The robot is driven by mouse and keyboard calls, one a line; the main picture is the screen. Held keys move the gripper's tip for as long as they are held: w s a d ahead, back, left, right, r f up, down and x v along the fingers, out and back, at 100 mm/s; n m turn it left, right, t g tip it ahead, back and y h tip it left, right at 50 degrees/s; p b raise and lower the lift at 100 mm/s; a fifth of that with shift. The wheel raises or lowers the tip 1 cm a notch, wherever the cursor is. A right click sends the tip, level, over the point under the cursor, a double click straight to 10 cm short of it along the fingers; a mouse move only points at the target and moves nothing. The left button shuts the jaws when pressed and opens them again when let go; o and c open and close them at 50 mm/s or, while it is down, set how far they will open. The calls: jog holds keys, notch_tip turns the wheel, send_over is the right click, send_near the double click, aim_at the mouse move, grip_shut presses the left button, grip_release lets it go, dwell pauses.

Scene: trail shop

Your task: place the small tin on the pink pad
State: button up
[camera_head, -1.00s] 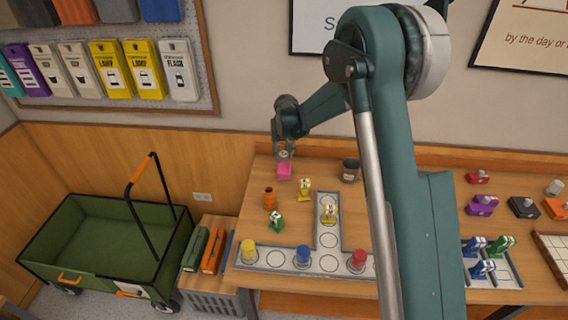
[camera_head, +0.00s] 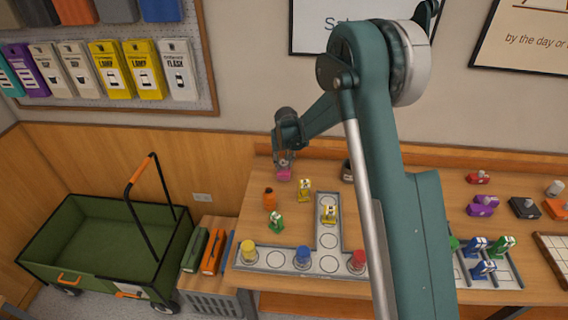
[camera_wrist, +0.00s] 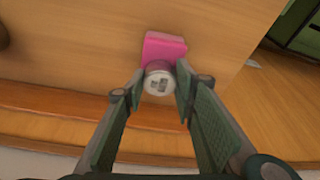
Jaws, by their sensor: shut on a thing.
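The small tin (camera_wrist: 158,82) is a pale round can with a grey mark on its top, seen between my fingertips in the wrist view. My gripper (camera_wrist: 157,88) is shut on it. The pink pad (camera_wrist: 164,46) lies on the wooden bench, just beyond and partly behind the tin. In the head view my gripper (camera_head: 284,158) is right above the pink pad (camera_head: 284,175) and hides part of it. I cannot tell whether the tin touches the pad.
An orange bottle (camera_head: 269,198), a yellow-and-white figure (camera_head: 305,189) and a green figure (camera_head: 276,222) stand nearby. A dark cup (camera_head: 347,171) is to the right, partly behind my arm. A grey board (camera_head: 329,241) with circles holds coloured pieces in front.

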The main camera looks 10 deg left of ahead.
jog(key=shift+f, duration=0.1)
jog(key=o, duration=0.9)
jog(key=v, duration=1.2)
jog(key=shift+p, duration=0.35)
dwell(0.4)
